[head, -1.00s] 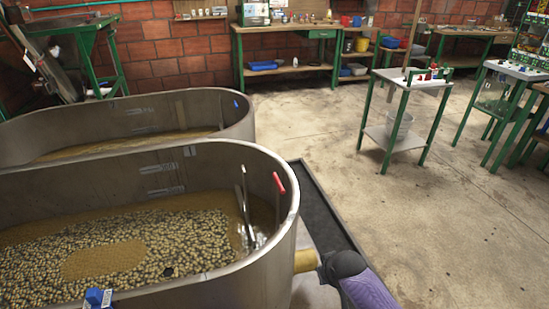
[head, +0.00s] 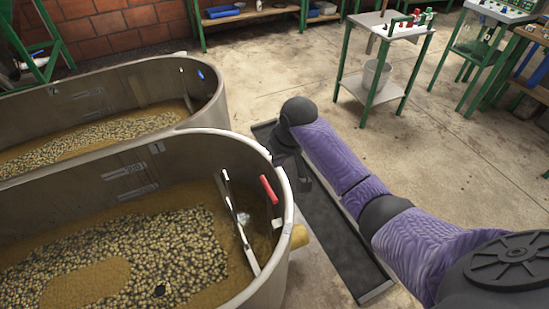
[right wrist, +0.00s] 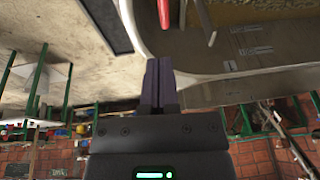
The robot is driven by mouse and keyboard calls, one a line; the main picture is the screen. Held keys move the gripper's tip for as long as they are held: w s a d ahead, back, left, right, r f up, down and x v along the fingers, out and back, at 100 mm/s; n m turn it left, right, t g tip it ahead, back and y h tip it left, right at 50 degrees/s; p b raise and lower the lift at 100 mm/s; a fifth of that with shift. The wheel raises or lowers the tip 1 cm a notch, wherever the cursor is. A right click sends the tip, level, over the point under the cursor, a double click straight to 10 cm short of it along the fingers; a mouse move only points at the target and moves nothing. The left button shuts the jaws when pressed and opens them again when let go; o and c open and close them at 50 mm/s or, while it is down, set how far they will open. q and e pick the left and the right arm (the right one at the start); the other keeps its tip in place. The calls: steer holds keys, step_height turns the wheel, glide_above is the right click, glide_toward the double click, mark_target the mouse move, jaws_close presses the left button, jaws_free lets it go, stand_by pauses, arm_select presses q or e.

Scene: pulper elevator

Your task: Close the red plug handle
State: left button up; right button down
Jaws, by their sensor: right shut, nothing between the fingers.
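The handle stands tilted close to the tank wall. In the right wrist view the red handle (right wrist: 164,13) shows at the top, beyond my fingertips. My left gripper is not in view.
A second tank (head: 215,105) with a blue handle (head: 200,74) stands behind. A yellow pipe (head: 300,236) sticks out of the near tank's right end. A dark floor channel (head: 335,235) runs beside the tanks. A small table (head: 392,28) stands farther back, with open floor around it.

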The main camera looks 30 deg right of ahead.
mark_target(269, 187)
steer(key=b+x, duration=0.1)
steer(key=x, duration=0.2)
steer(key=b+x, duration=0.2)
steer(key=x, duration=0.1)
steer(key=s+b+x, duration=0.1)
steer(key=x, duration=0.3)
steer(key=shift+a+f, duration=0.15)
steer(key=shift+a, duration=0.1)
steer(key=shift+f+b, duration=0.25)
steer(key=shift+b, duration=0.1)
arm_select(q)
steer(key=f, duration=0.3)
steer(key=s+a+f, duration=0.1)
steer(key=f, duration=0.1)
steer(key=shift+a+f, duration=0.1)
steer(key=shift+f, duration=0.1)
